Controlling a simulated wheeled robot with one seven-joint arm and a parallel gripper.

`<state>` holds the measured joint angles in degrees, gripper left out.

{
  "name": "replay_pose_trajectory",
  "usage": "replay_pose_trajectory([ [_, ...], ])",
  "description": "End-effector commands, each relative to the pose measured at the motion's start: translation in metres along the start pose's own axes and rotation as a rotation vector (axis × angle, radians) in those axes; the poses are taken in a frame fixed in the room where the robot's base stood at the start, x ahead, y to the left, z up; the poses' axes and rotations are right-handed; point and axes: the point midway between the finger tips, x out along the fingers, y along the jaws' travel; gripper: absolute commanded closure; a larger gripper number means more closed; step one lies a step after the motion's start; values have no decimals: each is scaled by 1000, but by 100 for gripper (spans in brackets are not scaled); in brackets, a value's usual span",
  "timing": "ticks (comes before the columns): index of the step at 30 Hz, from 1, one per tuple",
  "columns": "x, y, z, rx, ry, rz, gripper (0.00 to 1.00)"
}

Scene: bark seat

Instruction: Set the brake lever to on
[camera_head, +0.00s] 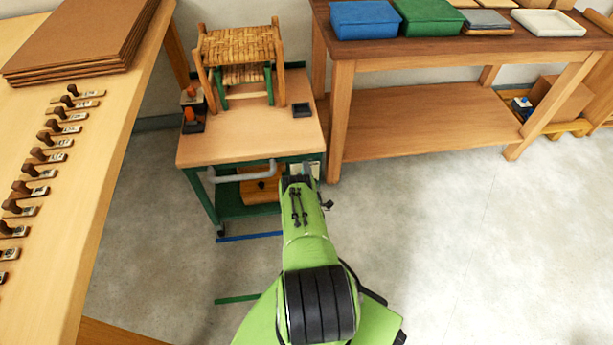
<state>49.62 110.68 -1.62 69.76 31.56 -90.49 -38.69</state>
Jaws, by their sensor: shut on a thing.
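A small green-framed cart with a wooden top (235,148) stands at the upper middle of the view. A grey bar handle (245,174) runs along its front. My gripper (308,172) is at the cart's front right corner, just below the top's edge, at the far end of my green arm. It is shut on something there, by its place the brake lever. My wrist hides most of the fingers and the lever, so I cannot tell the lever's setting. A small pale plate shows beside the gripper.
A woven-seat stool (238,50) stands on the cart, with a small dark tray (302,110) to its right. A workbench (420,115) with coloured boxes stands behind right. Floor (460,250) at right is clear.

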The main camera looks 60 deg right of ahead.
Motion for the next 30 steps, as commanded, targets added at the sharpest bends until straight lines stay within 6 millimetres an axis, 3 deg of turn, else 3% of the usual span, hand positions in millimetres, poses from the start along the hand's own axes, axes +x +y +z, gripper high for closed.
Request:
replay_pose_trajectory([
  [13, 2, -2, -24, -264, 10, 8, 91],
  [30, 1, -4, -29, -334, 11, 7, 91],
])
